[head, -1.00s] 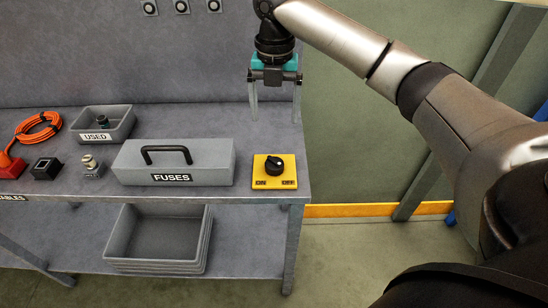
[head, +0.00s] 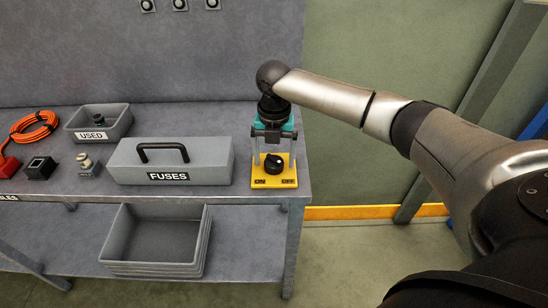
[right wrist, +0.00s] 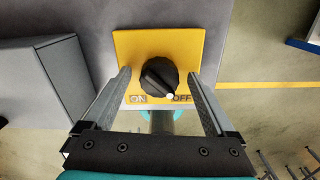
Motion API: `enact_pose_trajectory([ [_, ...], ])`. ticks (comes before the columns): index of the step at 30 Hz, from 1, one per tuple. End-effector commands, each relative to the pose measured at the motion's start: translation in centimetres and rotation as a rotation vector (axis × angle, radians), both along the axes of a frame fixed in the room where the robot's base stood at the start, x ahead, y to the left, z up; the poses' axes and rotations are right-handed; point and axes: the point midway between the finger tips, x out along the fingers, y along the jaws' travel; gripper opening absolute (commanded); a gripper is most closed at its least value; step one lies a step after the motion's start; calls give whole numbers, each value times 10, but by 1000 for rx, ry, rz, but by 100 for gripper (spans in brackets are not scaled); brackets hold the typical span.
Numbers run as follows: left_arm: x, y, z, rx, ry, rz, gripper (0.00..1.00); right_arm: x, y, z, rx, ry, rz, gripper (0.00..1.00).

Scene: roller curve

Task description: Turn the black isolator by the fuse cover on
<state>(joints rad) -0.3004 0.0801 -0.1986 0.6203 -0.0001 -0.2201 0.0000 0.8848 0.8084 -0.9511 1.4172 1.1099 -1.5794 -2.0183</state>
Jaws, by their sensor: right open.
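The black isolator knob (head: 274,163) sits on a yellow plate (head: 260,182) at the right end of the bench, marked ON at left and OFF at right. In the right wrist view the knob (right wrist: 159,79) has its white mark towards OFF. My right gripper (head: 273,160) is open above the plate, pointing down. In the right wrist view its fingers (right wrist: 160,75) stand either side of the knob, apart from it. The grey fuse cover (head: 190,170), labelled FUSES with a black handle, lies left of the plate. My left gripper is not in view.
A grey tray (head: 78,129) labelled USED, an orange cable coil (head: 34,127) and small black and grey blocks stand further left. Stacked grey bins (head: 126,266) sit on the lower shelf. The bench's right edge is close to the plate.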

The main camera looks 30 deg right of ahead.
Motion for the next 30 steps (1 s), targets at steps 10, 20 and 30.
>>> enact_pose_trajectory([
  [10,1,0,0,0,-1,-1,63,0,0,-1,0,0,0,78],
  [20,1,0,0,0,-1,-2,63,0,0,0,0,0,0,41],
  [30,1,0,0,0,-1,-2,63,0,0,0,-1,1,-1,5],
])
